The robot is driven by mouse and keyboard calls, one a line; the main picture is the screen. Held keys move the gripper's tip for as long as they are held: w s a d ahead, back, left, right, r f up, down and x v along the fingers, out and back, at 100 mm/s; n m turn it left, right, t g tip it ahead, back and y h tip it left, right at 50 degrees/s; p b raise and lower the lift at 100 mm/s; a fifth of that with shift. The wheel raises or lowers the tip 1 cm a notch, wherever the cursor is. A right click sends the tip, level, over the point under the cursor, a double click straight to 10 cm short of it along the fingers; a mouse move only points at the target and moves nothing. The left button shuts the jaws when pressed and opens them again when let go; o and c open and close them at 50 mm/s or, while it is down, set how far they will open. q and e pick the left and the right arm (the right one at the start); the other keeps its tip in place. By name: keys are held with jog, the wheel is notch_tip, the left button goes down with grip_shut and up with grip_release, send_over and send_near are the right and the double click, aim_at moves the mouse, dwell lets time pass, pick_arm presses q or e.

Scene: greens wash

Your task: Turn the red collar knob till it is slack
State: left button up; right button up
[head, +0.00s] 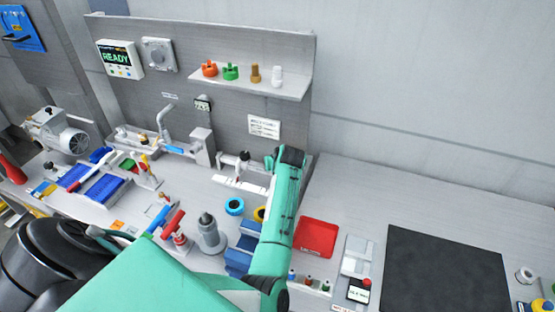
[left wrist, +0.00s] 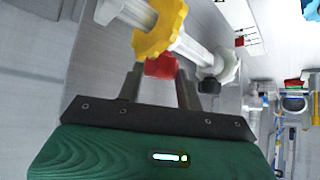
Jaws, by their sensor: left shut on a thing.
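The red collar knob (left wrist: 160,67) shows in the left wrist view, just beneath a yellow scalloped wheel (left wrist: 163,30) on a pale shaft. My left gripper (left wrist: 161,76) is shut on the red knob, with one finger on each side of it. Part of the knob is hidden by the wheel and the fingers. In the head view my left arm reaches up beside the bench fixtures, and its wrist hides the fingertips and the knob. My right gripper is in neither view.
A red tray (head: 316,238) and a dark mat (head: 445,270) lie right of my arm. A grey bottle-shaped tool (head: 208,235) and a blue ring (head: 235,206) stand left of it. A shelf (head: 250,85) with coloured knobs is behind. A black knob (left wrist: 209,86) sits close to my fingers.

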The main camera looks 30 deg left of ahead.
pick_arm(q)
jog(key=shift+r, duration=0.1)
dwell(0.3)
jog(key=o, duration=1)
